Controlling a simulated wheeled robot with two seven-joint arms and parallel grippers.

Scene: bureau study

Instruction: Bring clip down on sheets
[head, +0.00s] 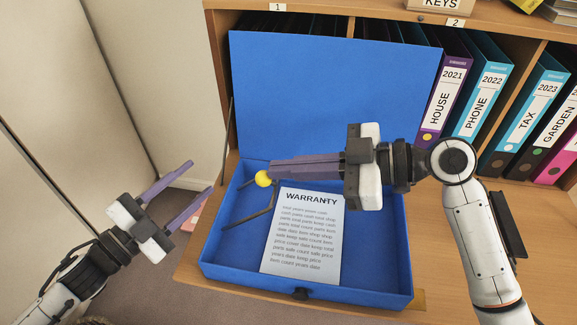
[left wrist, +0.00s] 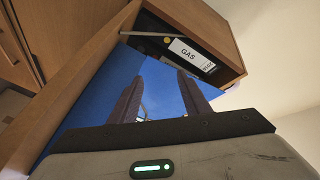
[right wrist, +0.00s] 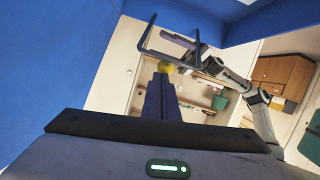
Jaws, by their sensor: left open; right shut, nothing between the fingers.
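A blue box file (head: 352,297) lies open on the desk with its lid raised at the back. A printed WARRANTY sheet (head: 308,240) lies inside it. The dark wire clip (head: 250,219) with a yellow ball knob (head: 263,179) stands raised at the box's left side, left of the sheet. The clip and knob also show in the right wrist view (right wrist: 165,67). My right gripper (head: 272,171) is shut and empty, its tips right by the knob; I cannot tell whether they touch. My left gripper (head: 201,177) is open and empty, left of the box.
Labelled binders (head: 445,92) stand in the shelf behind and right of the box. A binder marked GAS (left wrist: 190,52) shows in the left wrist view. The wooden desk (head: 420,235) is bare right of the box, under my right arm. A pale wall (head: 150,70) is at the left.

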